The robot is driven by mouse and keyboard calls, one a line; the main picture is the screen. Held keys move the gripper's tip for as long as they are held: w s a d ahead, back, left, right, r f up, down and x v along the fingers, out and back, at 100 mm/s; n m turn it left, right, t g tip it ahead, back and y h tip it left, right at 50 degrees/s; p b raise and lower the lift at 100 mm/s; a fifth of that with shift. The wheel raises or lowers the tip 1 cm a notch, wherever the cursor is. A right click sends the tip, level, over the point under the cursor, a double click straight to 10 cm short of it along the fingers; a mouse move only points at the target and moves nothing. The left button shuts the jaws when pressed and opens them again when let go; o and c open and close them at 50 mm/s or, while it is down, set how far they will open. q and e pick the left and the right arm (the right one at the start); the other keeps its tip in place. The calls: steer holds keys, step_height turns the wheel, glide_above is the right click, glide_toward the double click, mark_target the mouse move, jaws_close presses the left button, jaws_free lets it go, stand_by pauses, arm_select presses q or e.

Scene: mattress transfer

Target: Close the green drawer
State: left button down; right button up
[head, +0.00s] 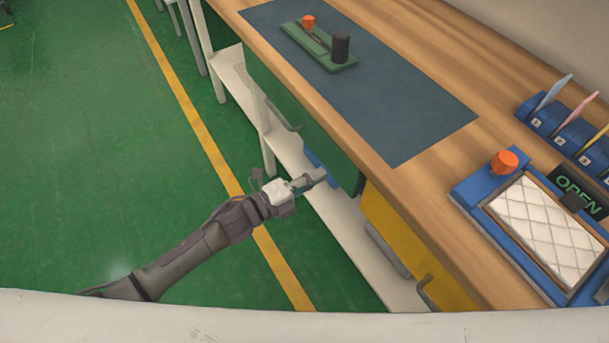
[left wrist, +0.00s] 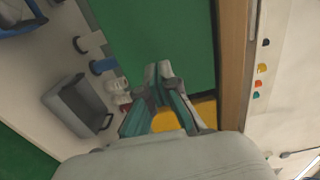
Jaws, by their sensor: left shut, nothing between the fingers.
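The green drawer (head: 325,138) shows as a dark green front under the wooden bench's near edge, with a grey handle (head: 284,114). I cannot tell whether it stands out from the bench. My left gripper (head: 320,175) is shut and empty, below and in front of the bench edge, near the border of the green front and a yellow front (head: 385,222). In the left wrist view a broad green panel (left wrist: 140,35) lies beyond my left fingertips (left wrist: 160,70); contact cannot be told. My right gripper is out of view.
A white lower shelf (head: 345,222) runs under the bench (head: 430,175), with a grey bin (head: 388,250) on it. A handle (head: 427,293) sticks out from the yellow front. A blue tray (head: 468,190) with a quilted white pad lies on top. Green floor is open at left.

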arm_select(q)
steer(key=p+v, duration=0.1)
steer(key=v, duration=1)
steer(key=w+a+f+n+t+y+p, duration=0.25)
steer(key=a+f+n+y, duration=0.55)
steer(key=f, duration=0.4)
steer(key=s+a+f+n+g+y, duration=0.2)
steer(key=s+a+f+n, duration=0.25)
steer(key=f, duration=0.35)
steer(key=s+a+f+n+g+y, duration=0.1)
steer(key=s+a+f+n+y, duration=0.15)
steer(key=s+f+n, duration=0.35)
steer(key=s+f+n+g+y+p, duration=0.1)
steer(key=s+f+n+g, duration=0.3)
steer(key=s, duration=0.9)
steer(key=s+f+n+g+y+p, duration=0.1)
steer(key=s+f+n+g, duration=0.3)
steer(key=s+f, duration=0.5)
steer(key=s+a, duration=0.1)
steer(key=s, duration=0.4)
steer(key=shift+f, duration=0.35)
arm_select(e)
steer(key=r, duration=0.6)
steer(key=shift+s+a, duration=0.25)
